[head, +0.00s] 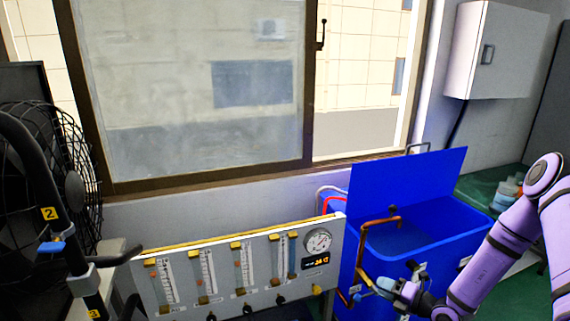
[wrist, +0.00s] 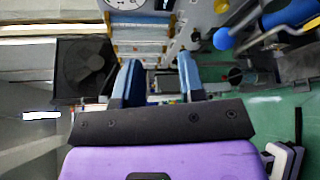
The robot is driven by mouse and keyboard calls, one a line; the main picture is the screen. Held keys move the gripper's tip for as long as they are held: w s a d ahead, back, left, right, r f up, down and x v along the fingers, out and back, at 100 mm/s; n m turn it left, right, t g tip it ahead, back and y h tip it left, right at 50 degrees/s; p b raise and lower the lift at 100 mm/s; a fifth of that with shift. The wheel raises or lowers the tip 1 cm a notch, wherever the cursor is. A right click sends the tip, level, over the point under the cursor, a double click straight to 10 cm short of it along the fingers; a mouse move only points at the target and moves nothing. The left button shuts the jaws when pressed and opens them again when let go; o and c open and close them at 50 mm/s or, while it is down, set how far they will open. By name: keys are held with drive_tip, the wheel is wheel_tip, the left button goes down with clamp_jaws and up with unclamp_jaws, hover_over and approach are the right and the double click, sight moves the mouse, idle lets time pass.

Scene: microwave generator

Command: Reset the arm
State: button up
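My purple arm (head: 490,255) reaches in from the right in the head view. Its gripper (head: 385,288) is low in front of the blue tank, near the right end of the flowmeter panel. In the wrist view my gripper (wrist: 157,70) has its two blue fingers well apart, with nothing held between them. The fingers appear clear of the panel and of the pipes, though the exact gap is hard to judge.
A white flowmeter panel (head: 220,283) with a round gauge (head: 318,242) stands at centre. A blue tank (head: 455,215) with copper pipe (head: 362,262) is beside it. A black fan (head: 85,180) is at left. A blue-handled valve (wrist: 290,17) is close at the wrist view's upper right.

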drive_tip(key=s+a+r+n+g, duration=0.2)
drive_tip(key=s+r+n+g, duration=0.15)
drive_tip(key=r+n, duration=0.5)
drive_tip(key=s+a+r+n+g, duration=0.35)
drive_tip(key=r+n, duration=0.35)
drive_tip(key=r, duration=0.3)
drive_tip(key=s+a+r+n+g, duration=0.15)
drive_tip(key=r+n+g, duration=0.25)
drive_tip(key=r+n, duration=0.5)
drive_tip(key=s+d+r+n+t+h, duration=0.2)
drive_tip(key=s+d+r+n+h, duration=0.1)
drive_tip(key=s+r+n+h, duration=0.3)
drive_tip(key=s+d+r+n+t+h, duration=0.2)
drive_tip(key=s+r+n+h, duration=0.3)
drive_tip(key=s+r+n, duration=0.6)
drive_tip(key=s+d+r, duration=0.1)
drive_tip(key=s+r, duration=0.1)
drive_tip(key=s, duration=0.3)
drive_tip(key=shift+s+r+t+h, duration=0.3)
drive_tip(key=shift+r+t+h, duration=0.05)
drive_tip(key=shift+t+h, duration=0.05)
